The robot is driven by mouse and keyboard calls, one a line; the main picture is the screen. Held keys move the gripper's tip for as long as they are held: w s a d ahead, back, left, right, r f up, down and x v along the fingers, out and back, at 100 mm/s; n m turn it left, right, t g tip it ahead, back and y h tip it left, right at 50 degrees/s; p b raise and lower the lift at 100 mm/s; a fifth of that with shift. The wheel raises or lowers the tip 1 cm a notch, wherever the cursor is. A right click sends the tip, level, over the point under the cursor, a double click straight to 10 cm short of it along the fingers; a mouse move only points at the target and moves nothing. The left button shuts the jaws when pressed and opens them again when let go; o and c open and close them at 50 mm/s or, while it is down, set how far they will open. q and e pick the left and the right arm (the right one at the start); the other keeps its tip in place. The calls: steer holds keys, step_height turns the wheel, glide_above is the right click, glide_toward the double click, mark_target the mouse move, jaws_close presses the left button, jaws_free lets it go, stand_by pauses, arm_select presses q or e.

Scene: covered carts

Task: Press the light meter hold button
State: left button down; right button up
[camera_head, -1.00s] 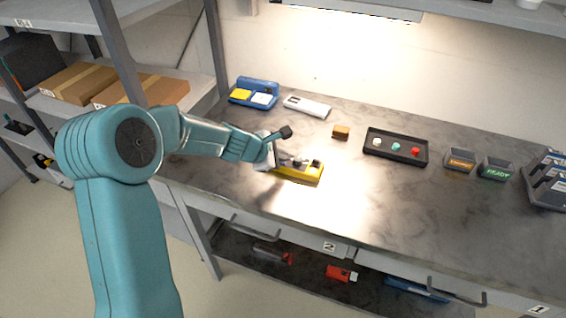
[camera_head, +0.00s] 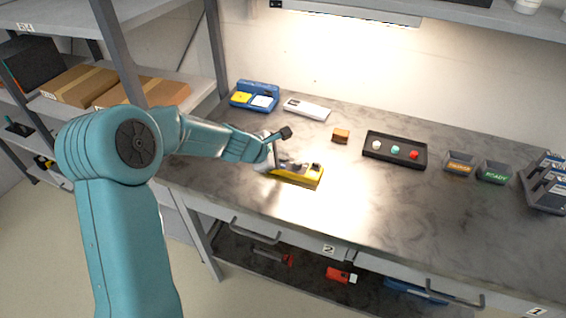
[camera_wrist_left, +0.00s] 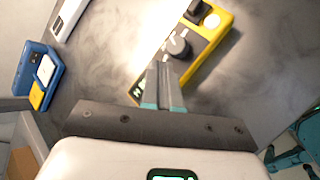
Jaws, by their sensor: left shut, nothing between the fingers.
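The light meter appears to be the yellow device (camera_head: 312,180) on the bench in the head view. The left wrist view shows its yellow body (camera_wrist_left: 214,68), with a dark knob (camera_wrist_left: 179,46), a pale round disc and a small green square marked "H" (camera_wrist_left: 137,92). My left gripper (camera_head: 285,164) is at the meter's left part and hides some of it. In the left wrist view its fingers (camera_wrist_left: 161,68) are shut and empty, over the meter's dark face, with the green square just left of them. I cannot tell whether the tips touch. My right gripper is not in view.
Behind are a blue device with yellow and white pads (camera_head: 254,97) and a white device (camera_head: 307,109). A brown block (camera_head: 340,136), a dark tray with three knobs (camera_head: 395,161) and two small labelled boxes lie to the right. A shelf post (camera_head: 118,55) stands left. The front bench is clear.

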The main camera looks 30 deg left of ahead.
arm_select(q)
steer(key=shift+r, duration=0.15)
step_height(320, 180, up, 5)
steer(key=p, duration=0.4)
steer(key=shift+p, duration=0.35)
stand_by(0.7)
